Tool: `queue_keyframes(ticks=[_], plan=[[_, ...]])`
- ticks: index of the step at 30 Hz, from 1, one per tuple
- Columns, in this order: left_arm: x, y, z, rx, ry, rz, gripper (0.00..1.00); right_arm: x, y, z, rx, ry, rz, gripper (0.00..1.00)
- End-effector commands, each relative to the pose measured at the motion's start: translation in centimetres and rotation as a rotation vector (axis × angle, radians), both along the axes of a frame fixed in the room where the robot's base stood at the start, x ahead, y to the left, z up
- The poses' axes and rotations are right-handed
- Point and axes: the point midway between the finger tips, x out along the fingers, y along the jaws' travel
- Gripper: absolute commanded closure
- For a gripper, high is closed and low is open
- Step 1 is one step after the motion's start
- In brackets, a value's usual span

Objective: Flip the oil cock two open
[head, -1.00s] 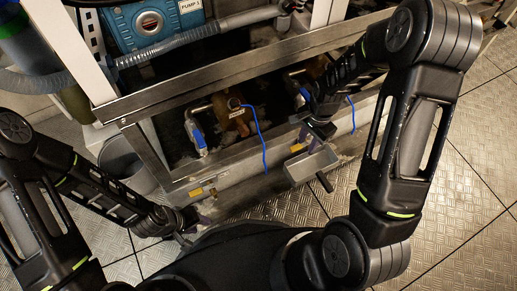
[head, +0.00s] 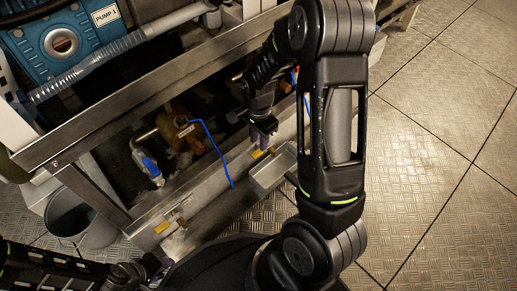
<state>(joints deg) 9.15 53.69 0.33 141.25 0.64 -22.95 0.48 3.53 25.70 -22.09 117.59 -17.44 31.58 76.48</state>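Two small cocks with yellow parts sit on the lower grey frame rail. One cock (head: 173,222) is at the left. The other (head: 262,153) is further right, just above a grey metal tray (head: 268,174); I cannot read which is number two. My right gripper (head: 264,134) reaches down beside the right cock, with purple-grey fingertips close above it. I cannot tell whether it touches the cock or how far it is open. My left gripper (head: 157,262) is low, below the left cock and apart from it; its fingers are too small to judge.
A blue pump (head: 62,42) labelled PUMP 1 and a grey hose (head: 90,68) are at the upper left. A blue-handled valve (head: 147,165) and a blue cord (head: 213,150) are behind the rail. A grey bucket (head: 80,218) stands at the left. The tread-plate floor (head: 430,150) at right is clear.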

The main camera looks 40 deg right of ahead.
Motion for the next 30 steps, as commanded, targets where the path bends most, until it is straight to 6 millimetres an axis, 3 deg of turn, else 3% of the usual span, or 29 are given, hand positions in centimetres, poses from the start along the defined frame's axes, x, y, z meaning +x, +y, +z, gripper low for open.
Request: queue_keyframes(ticks=[1,7,19,30], plan=[[0.1,0.0,-0.9,0.0,-0.002,0.001,0.64,-0.1,0.0,-1.4,0.0,0.002,-0.001,0.71],[0.3,0.0,-2.0,-0.001,-0.005,0.004,0.64,0.0,-0.1,-4.0,0.0,0.001,-0.001,0.71],[0.4,0.0,-2.0,-0.002,-0.005,0.003,0.64,0.0,0.0,-4.5,0.0,-0.001,0.0,0.72],[0.4,0.0,-2.1,-0.002,-0.005,0.003,0.64,0.0,0.0,-4.5,0.0,-0.001,0.0,1.0]])
